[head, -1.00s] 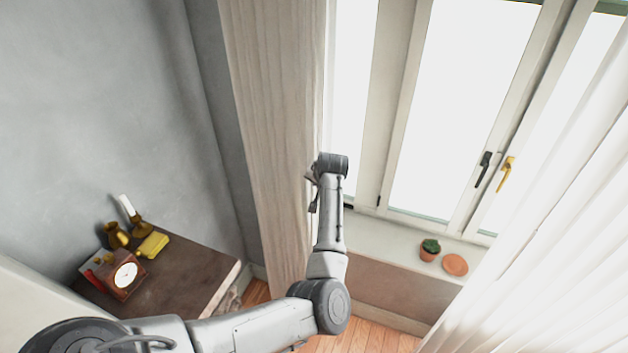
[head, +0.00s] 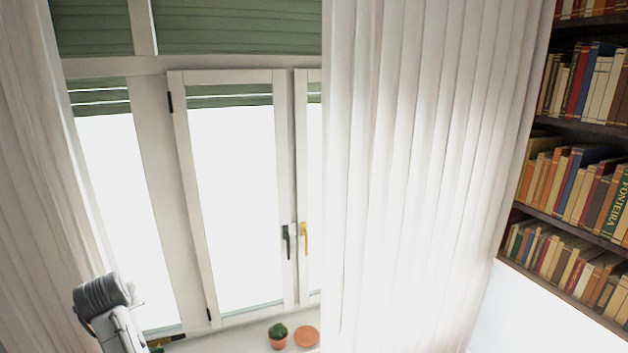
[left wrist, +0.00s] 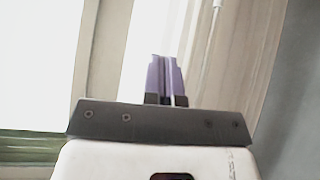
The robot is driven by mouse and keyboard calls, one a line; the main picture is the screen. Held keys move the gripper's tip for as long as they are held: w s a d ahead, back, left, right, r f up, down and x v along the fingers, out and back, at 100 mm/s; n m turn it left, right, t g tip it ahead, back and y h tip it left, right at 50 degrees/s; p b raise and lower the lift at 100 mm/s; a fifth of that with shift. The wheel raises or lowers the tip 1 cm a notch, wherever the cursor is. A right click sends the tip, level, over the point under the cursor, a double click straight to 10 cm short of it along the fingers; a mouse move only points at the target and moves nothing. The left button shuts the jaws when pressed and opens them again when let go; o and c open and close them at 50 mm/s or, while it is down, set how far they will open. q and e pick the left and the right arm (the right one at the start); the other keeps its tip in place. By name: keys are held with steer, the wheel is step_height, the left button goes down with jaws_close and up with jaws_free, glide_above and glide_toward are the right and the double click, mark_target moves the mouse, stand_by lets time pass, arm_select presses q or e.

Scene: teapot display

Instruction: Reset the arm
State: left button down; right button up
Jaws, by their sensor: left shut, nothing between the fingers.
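My left arm shows at the lower left of the head view, in front of the window. My left gripper (left wrist: 165,82) shows in the left wrist view. Its two purple-grey fingers are together, with nothing held between them. It points toward the pale curtain and bright window. In the head view I cannot make out its fingertips. My right arm and gripper are in neither current view.
The window (head: 235,200) has a black handle (head: 286,240) and a yellow one (head: 304,238). A potted cactus (head: 278,336) and a terracotta dish (head: 306,337) sit on the sill. A white curtain (head: 420,170) hangs right of them, beside a bookshelf (head: 575,220).

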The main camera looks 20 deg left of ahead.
arm_select(q)
steer(key=s+d+r+m+t, duration=0.25)
steer(key=d+r+t, duration=0.25)
steer(key=d+r, duration=0.5)
steer(key=s+d+f+m+h, duration=0.2)
steer(key=s+d+f+m, duration=0.1)
steer(key=d+f, duration=0.4)
steer(key=s+d+f+m+h, duration=0.2)
steer(key=s+d+f+m, duration=0.15)
steer(key=d, duration=0.55)
steer(key=s+d+f+m+g+h, duration=0.1)
steer(key=s+d+f+g, duration=0.1)
steer(key=s+d+f, duration=0.35)
steer(key=s+d+f+m+g+h, duration=0.1)
steer(key=s+d+f+m, duration=0.15)
steer(key=s+f, duration=0.55)
steer(key=s+f+g, duration=0.4)
steer(key=s+f, duration=0.8)
steer(key=shift+s+d+f+g+h, duration=0.25)
steer(key=shift+s+d+g+h, duration=0.1)
steer(key=shift+d+g, duration=0.1)
